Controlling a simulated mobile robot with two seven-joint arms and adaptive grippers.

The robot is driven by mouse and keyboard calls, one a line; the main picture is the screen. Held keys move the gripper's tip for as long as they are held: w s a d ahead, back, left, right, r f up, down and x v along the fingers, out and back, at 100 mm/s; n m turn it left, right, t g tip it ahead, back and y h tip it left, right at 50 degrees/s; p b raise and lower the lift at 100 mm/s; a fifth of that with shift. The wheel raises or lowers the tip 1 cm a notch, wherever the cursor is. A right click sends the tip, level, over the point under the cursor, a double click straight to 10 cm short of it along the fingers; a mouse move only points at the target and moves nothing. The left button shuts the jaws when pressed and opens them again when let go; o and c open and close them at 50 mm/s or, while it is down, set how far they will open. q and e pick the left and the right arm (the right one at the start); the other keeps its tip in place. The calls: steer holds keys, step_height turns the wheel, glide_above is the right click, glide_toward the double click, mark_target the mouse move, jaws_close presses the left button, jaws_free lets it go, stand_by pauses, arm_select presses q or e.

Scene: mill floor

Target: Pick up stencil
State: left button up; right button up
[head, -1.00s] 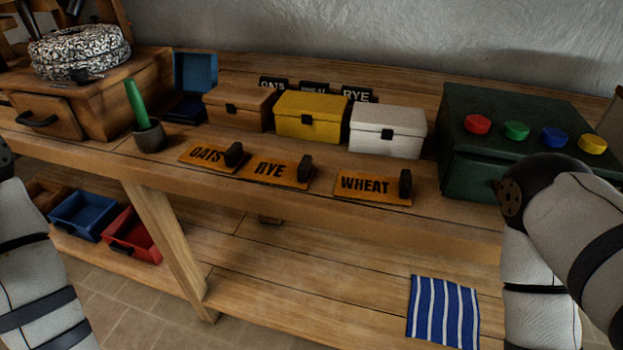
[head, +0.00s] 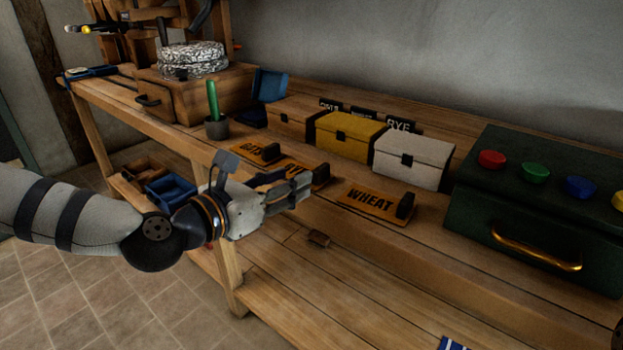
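Three orange stencils with black block handles lie along the front of the bench top. The WHEAT stencil (head: 369,199) is at right, fully visible. My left gripper (head: 290,188) is in front of the RYE stencil at the bench edge, its fingers pointing right. The fingers look apart with nothing between them; I cannot tell whether they touch the stencil.
Wooden (head: 292,122), yellow (head: 348,138) and white (head: 412,160) boxes stand behind the stencils. A dark green case (head: 535,204) with coloured knobs stands at right. A dark cup (head: 216,129) holds a green stick.

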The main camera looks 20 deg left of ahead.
mark_target(316, 170)
arm_select(q)
steer(key=x, duration=0.8)
steer(key=shift+w+d+f, duration=0.1)
steer(key=shift+d+f, duration=0.05)
steer(key=shift+f, duration=0.2)
steer(key=shift+r, duration=0.1)
jaws_close()
